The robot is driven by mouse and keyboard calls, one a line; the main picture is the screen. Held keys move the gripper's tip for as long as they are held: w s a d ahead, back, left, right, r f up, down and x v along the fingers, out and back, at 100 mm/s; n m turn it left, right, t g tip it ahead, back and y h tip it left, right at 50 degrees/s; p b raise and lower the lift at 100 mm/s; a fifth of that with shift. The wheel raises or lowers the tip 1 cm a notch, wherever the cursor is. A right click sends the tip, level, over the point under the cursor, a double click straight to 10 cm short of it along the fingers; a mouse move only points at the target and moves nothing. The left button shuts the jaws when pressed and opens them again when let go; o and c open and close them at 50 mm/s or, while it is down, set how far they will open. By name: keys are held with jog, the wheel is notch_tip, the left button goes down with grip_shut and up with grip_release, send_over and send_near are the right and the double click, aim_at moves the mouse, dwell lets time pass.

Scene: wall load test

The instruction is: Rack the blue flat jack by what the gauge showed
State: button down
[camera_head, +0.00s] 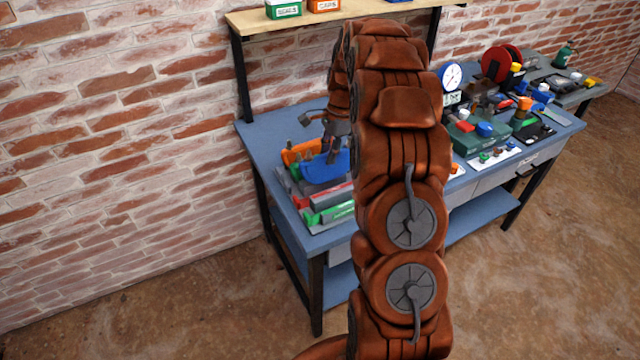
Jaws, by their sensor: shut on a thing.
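The blue flat jack (322,169) is at the left end of the workbench, beside an orange one (298,152). My gripper (334,157) is over the blue flat jack and shut on it. The fingertips are small here and partly hidden. I cannot tell whether the blue jack hangs free or touches what lies below it. A gray rack-like holder (296,192) with green and red parts lies under and in front of it. A white-faced round gauge (452,76) stands right of my arm; its reading is too small to read.
My arm hides the middle of the blue bench (262,128). A green case (466,139), a red reel (501,63) and several small tools crowd the right side. A wooden shelf (250,20) with green and orange boxes hangs above. A brick wall stands behind.

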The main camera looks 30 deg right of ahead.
aim_at(328, 167)
jog(key=shift+f+b, duration=0.9)
jog(key=shift+f, duration=1.9)
dwell(0.4)
jog(key=c, duration=0.9)
grip_release()
jog(key=shift+o, duration=0.2)
jog(key=o, duration=0.3)
jog(key=shift+r+p, duration=0.85)
jog(key=shift+r, duration=3.15)
